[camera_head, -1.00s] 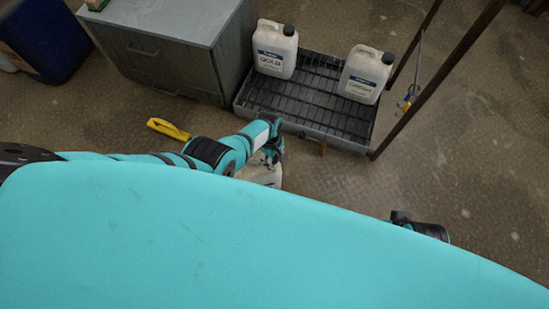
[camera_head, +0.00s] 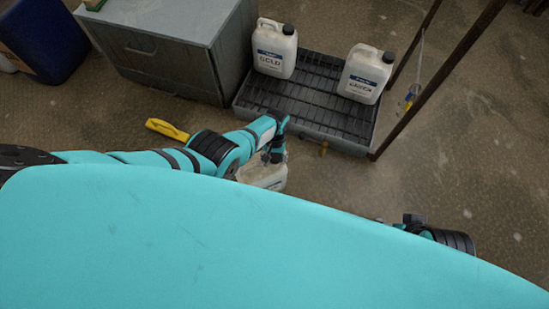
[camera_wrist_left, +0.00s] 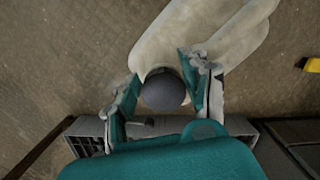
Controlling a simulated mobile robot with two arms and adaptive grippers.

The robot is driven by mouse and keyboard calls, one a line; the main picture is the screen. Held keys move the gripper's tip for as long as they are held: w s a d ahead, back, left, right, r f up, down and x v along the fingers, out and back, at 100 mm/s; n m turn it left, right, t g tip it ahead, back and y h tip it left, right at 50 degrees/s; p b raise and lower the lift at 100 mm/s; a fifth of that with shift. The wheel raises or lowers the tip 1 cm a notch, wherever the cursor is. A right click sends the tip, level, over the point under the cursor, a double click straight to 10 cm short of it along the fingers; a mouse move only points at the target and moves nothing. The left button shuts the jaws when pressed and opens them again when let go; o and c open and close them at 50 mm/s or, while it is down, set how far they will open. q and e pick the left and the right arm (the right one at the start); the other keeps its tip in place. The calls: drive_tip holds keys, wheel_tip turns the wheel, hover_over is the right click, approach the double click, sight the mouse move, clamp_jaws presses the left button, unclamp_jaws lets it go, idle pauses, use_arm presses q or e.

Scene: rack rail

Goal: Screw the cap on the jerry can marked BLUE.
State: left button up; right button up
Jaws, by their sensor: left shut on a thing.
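A pale jerry can (camera_head: 262,175) stands on the floor in front of the grated tray, its lower part hidden behind my teal body. No label on it shows, so I cannot read its marking. In the left wrist view the pale can (camera_wrist_left: 225,38) lies beyond a round dark cap (camera_wrist_left: 163,90). My left gripper (camera_head: 273,155) is at the top of this can, its fingers on both sides of the cap and shut on it. I cannot tell how the cap sits on the neck. A dark part of my right arm (camera_head: 445,238) shows at right; its jaws are not clear.
A grated tray (camera_head: 290,108) holds two capped white cans, one marked GOLD (camera_head: 275,50) and another (camera_head: 364,75) with a label I cannot read. A grey cabinet (camera_head: 150,60) stands left of it. A yellow object (camera_head: 167,129) lies on the floor. Dark posts (camera_head: 440,75) rise at right.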

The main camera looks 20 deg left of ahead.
use_arm(q)
drive_tip(key=m, duration=0.4)
drive_tip(key=shift+d+m, duration=0.15)
drive_tip(key=shift+m, duration=0.25)
drive_tip(key=o, duration=1.4)
drive_tip(key=shift+o, duration=0.6)
drive_tip(key=shift+y, duration=0.3)
